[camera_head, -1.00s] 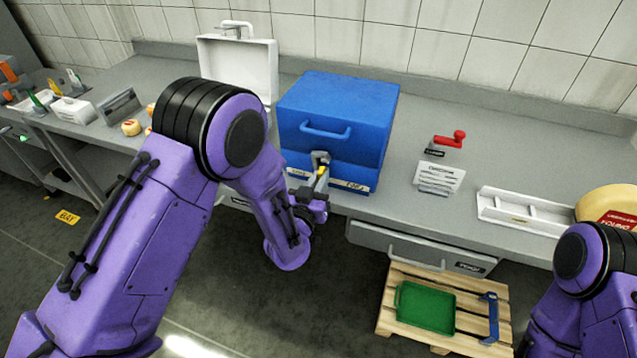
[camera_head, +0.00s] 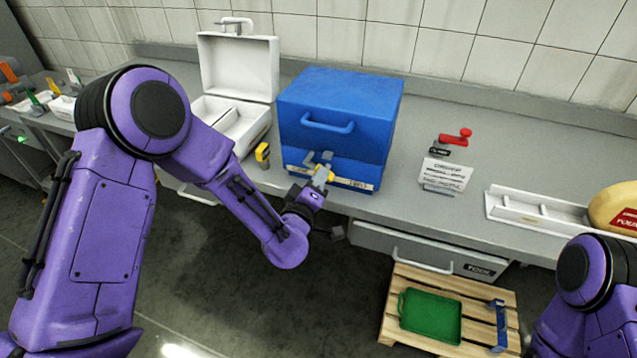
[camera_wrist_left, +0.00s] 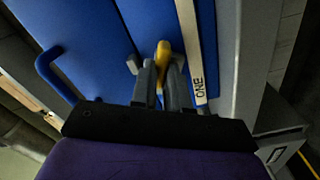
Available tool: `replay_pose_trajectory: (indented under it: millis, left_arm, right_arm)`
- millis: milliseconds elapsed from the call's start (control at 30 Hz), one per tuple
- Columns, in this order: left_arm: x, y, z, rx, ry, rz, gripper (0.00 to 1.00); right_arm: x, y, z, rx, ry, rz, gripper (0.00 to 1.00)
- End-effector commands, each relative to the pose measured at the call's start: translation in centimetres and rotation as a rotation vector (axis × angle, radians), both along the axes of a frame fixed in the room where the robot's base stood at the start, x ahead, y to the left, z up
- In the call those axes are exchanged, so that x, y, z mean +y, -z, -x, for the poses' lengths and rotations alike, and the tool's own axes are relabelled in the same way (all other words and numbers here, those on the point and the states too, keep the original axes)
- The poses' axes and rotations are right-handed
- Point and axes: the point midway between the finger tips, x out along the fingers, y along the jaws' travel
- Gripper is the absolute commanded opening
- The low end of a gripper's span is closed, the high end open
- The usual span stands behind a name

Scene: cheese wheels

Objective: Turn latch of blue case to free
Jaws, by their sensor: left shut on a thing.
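The blue case (camera_head: 340,110) stands closed on the counter, with a blue handle (camera_head: 327,124) on its front. Its yellow latch (camera_head: 323,173) is low on the front, above a pale label strip (camera_head: 355,184). My left gripper (camera_head: 318,170) is at the front of the case, shut on the latch. In the left wrist view the yellow latch (camera_wrist_left: 163,56) shows between the two grey fingers (camera_wrist_left: 160,80), next to the label strip (camera_wrist_left: 196,60). The fingers partly hide the latch, so its exact angle is hard to tell. My right gripper is out of view.
An open white case (camera_head: 238,70) stands left of the blue case. A red-handled part (camera_head: 456,137), a sign (camera_head: 445,174) and a white tray (camera_head: 530,212) are to the right. Below are a drawer (camera_head: 425,250) and a pallet with a green tray (camera_head: 431,315).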

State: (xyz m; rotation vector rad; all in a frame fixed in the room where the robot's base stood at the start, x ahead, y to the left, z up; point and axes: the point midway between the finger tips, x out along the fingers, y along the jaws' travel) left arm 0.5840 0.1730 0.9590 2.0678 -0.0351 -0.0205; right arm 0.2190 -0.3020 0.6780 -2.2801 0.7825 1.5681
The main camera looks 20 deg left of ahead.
Motion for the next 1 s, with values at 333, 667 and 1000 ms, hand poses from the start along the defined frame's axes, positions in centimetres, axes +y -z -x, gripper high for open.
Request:
replay_pose_trajectory:
  millis: [333, 667, 1000]
  left_arm:
    - [0.0, 0.4, 0.0, 0.011, 0.0, 0.295, 0.0]
    - [0.0, 0.4, 0.0, 0.016, 0.001, 0.461, 0.0]
    - [0.0, 0.3, 0.0, 0.019, 0.003, 0.513, 0.0]
  right_arm:
    - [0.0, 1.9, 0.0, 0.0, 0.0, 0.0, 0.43]
    - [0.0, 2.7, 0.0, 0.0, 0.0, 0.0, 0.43]
    - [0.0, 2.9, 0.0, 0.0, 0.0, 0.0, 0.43]
